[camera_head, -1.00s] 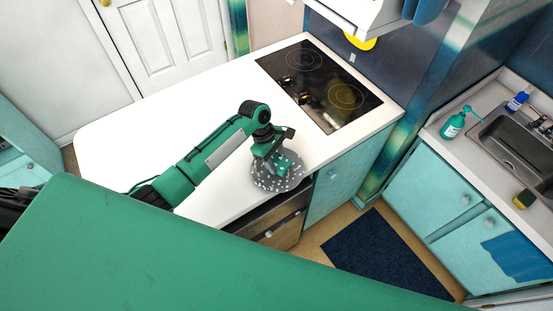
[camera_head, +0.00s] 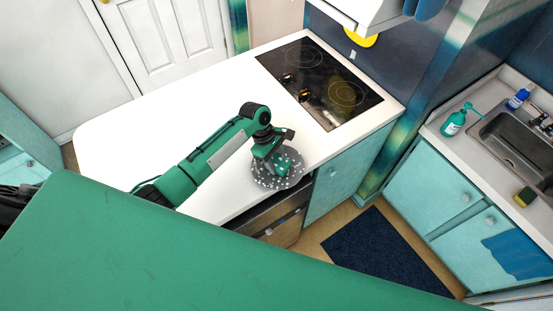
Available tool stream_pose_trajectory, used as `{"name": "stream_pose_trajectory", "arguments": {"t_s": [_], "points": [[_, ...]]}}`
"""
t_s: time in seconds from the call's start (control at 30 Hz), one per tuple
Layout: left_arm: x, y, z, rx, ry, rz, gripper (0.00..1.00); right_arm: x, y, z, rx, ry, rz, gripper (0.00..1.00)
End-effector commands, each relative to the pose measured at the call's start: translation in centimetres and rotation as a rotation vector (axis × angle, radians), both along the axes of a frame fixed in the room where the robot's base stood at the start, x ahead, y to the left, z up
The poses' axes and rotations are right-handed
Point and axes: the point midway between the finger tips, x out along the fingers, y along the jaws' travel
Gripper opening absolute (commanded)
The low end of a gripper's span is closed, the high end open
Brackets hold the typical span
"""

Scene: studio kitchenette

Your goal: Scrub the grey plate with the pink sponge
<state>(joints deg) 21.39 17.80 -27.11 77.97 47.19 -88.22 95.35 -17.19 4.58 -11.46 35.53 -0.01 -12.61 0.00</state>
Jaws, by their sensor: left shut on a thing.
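The grey plate (camera_head: 297,173) lies on the white counter near its front edge, with pale specks scattered over it. My left gripper (camera_head: 282,168) points down over the middle of the plate and covers part of it. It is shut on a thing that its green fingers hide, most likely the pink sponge. No pink shows clearly, and I cannot tell whether the held thing touches the plate. My right gripper is not in view.
A black cooktop (camera_head: 320,82) is set in the counter behind the plate. The white counter (camera_head: 150,125) is clear to the left.

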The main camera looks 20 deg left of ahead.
Motion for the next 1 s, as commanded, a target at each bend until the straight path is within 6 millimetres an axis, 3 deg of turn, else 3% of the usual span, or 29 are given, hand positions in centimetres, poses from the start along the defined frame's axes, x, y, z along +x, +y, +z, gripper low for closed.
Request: {"name": "stream_pose_trajectory", "arguments": {"t_s": [0.47, 0.8, 1.0], "points": [[0.0, -0.1, -0.7, -0.001, -0.001, 0.000, 0.30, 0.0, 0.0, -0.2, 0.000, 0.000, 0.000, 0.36], [0.7, -1.8, -0.5, -0.001, -0.001, 0.000, 0.30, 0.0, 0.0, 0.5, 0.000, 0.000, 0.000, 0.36], [1.1, -1.5, -0.7, 0.000, -0.001, 0.001, 0.30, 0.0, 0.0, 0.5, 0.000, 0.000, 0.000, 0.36]]}}
